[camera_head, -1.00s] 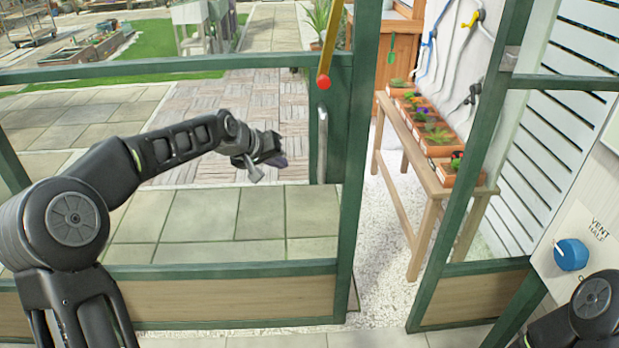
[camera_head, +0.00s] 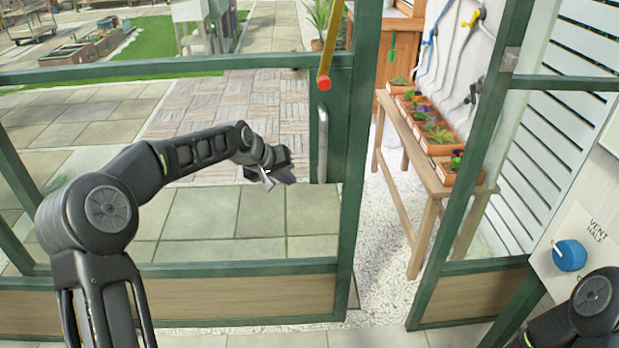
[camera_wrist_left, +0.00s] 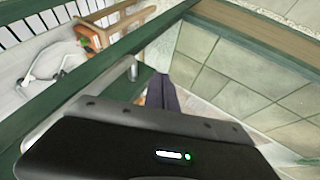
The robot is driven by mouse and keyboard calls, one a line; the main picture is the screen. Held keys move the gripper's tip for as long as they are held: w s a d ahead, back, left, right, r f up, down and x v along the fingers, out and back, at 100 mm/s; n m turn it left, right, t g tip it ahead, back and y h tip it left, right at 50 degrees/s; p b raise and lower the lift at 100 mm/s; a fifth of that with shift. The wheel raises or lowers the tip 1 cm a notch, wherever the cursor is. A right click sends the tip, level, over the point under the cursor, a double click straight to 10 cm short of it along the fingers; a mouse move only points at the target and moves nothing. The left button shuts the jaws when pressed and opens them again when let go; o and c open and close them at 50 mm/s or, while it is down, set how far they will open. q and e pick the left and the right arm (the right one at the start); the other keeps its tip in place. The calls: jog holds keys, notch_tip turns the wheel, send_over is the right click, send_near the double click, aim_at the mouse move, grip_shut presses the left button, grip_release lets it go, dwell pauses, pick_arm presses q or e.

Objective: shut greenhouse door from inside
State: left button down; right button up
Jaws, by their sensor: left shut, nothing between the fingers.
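The green-framed greenhouse door (camera_head: 352,200) with glass and a wooden lower panel (camera_head: 240,299) stands left of a narrow gap. A vertical metal handle (camera_head: 322,142) is on its right stile; it also shows in the left wrist view (camera_wrist_left: 132,68). My left gripper (camera_head: 290,178) is shut and empty, just left of the handle and apart from it. In the left wrist view its dark fingers (camera_wrist_left: 162,95) point toward the door stile. The green frame post (camera_head: 470,165) stands right of the gap. My right gripper is out of view; only part of that arm shows at lower right.
A wooden bench (camera_head: 430,180) with several potted plants stands beyond the gap on white gravel (camera_head: 385,255). A yellow bar with a red end (camera_head: 325,70) hangs above the handle. A panel with a blue knob (camera_head: 569,255) is at right.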

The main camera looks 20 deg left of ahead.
pick_arm(q)
jog(key=w+d+f+p, duration=0.2)
jog(key=w+d+f, duration=0.1)
jog(key=w+d, duration=0.1)
jog(key=shift+w+d, duration=0.3)
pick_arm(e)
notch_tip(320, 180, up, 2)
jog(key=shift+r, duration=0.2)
pick_arm(q)
jog(key=shift+d, duration=0.1)
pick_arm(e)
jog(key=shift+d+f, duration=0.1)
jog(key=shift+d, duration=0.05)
